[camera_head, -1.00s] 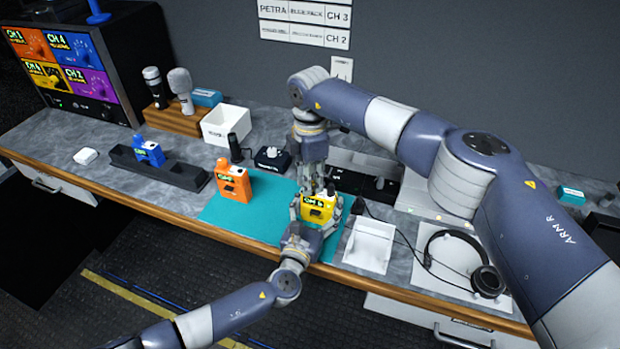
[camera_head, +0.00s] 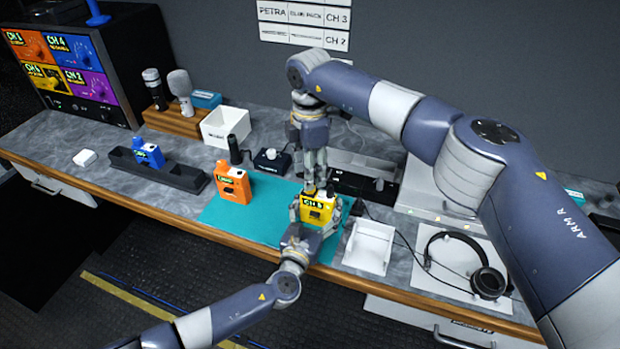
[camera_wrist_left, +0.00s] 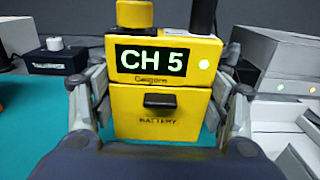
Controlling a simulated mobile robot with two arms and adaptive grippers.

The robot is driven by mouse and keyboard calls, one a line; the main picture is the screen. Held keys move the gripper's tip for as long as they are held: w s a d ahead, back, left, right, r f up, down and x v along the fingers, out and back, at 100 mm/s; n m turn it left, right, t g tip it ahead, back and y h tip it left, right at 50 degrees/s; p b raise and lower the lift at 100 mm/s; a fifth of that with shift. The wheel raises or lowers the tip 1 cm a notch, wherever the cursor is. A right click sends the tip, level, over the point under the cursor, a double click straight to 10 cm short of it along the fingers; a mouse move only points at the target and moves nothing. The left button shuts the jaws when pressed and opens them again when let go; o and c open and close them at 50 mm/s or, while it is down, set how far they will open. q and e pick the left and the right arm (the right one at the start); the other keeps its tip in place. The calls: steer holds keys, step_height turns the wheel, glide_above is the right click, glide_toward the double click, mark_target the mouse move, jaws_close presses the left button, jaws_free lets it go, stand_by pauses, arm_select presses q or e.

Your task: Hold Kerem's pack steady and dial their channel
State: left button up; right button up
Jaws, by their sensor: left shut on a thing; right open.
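The yellow pack (camera_head: 318,211) stands upright on the teal mat (camera_head: 262,240). In the left wrist view its screen (camera_wrist_left: 151,61) reads CH 5, with a yellow knob (camera_wrist_left: 134,14) and a black antenna stub (camera_wrist_left: 203,15) on top. A small word under the screen is hard to read. My left gripper (camera_head: 317,222) is shut around the pack's sides, and its fingers (camera_wrist_left: 158,108) show on both sides in the left wrist view. My right gripper (camera_head: 315,187) is open, pointing down just above the pack's top.
An orange pack (camera_head: 233,183) stands left on the mat; a blue pack (camera_head: 148,153) sits in a black rack. A white tray (camera_head: 369,247) and headset (camera_head: 487,280) lie right. A four-colour channel panel (camera_head: 62,65) stands far left. A wall sheet (camera_head: 304,22) lists names and channels.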

step_height(320, 180, up, 8)
steer(key=shift+r, duration=0.2)
arm_select(q)
steer(key=o, duration=1.3)
